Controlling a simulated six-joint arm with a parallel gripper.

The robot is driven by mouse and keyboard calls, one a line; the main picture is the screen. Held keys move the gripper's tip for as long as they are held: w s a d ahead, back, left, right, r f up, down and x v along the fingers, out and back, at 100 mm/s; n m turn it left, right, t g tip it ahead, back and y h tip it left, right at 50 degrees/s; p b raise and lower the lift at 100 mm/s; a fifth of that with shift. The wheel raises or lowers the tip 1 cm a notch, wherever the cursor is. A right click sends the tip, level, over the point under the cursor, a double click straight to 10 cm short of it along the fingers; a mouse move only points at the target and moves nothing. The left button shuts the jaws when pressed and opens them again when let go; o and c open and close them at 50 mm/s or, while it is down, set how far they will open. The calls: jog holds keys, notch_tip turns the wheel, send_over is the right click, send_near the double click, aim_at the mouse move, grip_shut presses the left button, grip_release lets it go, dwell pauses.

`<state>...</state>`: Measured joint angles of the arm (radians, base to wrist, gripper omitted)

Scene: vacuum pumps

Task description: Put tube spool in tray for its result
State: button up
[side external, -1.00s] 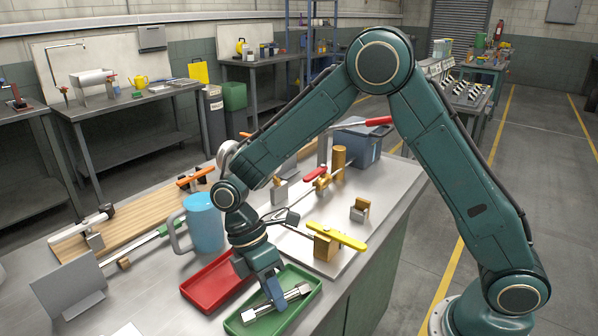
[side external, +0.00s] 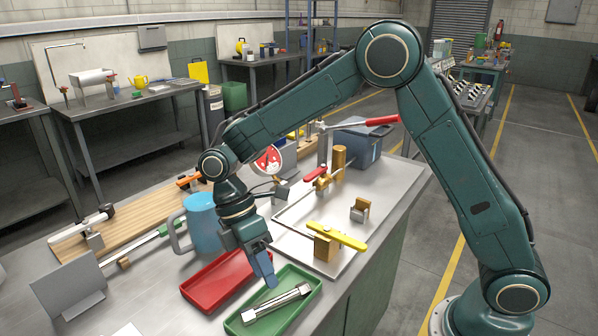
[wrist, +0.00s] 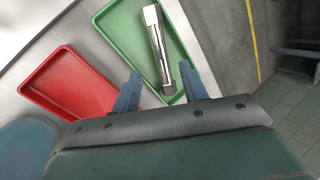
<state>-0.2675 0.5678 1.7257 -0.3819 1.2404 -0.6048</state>
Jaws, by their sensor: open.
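The tube spool (side external: 276,304), a shiny metal cylinder with square ends, lies in the green tray (side external: 233,325). It also shows in the wrist view (wrist: 157,45), lying lengthwise inside the green tray (wrist: 112,22). The red tray (side external: 205,295) sits beside the green one and is empty; it shows at left in the wrist view (wrist: 62,82). My gripper (side external: 268,282) is open and empty above the green tray, clear of the spool. In the wrist view its two fingers (wrist: 158,85) stand apart, with the near end of the spool between and beyond them.
A blue mug (side external: 205,222) stands behind the red tray. A grey upright plate (side external: 70,290) is at the left. A board with a yellow-handled valve (side external: 337,235) and red-handled parts (side external: 315,172) lies behind the green tray. A grey-blue bin (side external: 360,143) stands at the back.

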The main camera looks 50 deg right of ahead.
jog(key=v, duration=0.6)
jog(key=shift+r, duration=0.35)
dwell(0.6)
grip_shut()
dwell(1.1)
jog(key=shift+r, duration=0.15)
jog(key=s+d+r+m+t+y, duration=0.2)
jog(key=s+d+r+m+t, duration=0.4)
jog(key=s+r, duration=0.4)
jog(key=s+d+m+t+h, duration=0.2)
jog(key=s+d+m+t, duration=0.2)
jog(key=s+d+m, duration=0.3)
jog(key=s+d+f, duration=0.1)
jog(key=s+d, duration=0.1)
jog(key=s, duration=0.2)
jog(key=shift+s+m+t, duration=0.15)
jog(key=shift+m+t, duration=0.15)
jog(key=shift+m, duration=0.1)
